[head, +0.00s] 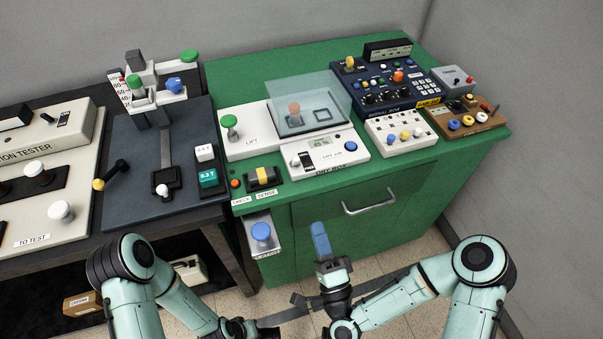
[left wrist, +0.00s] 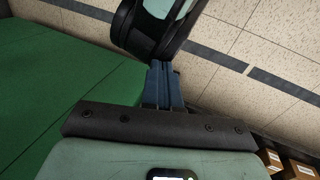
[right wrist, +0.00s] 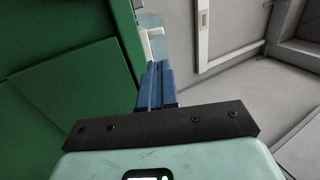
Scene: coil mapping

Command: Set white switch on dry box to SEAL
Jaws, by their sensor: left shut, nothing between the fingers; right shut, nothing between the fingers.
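The dry box (head: 268,145) is a white unit with a clear tilted lid (head: 308,103), on the green cabinet in the head view. Its front panel carries a small white switch (head: 296,163) at the left, a display and a blue button. The switch's setting is too small to read. My right gripper (head: 321,240) is shut and empty, its blue fingers in front of the cabinet, below and apart from the dry box. My left gripper's blue fingers (left wrist: 165,84) are shut and empty in the left wrist view, low beside the green cabinet.
A yellow-and-black rocker (head: 262,178) sits left of the panel, with a blue knob (head: 261,232) below. A white box with several coloured knobs (head: 402,135) stands close on the right. The cabinet's handle (head: 370,205) juts from its front. A dark stand (head: 140,190) is at left.

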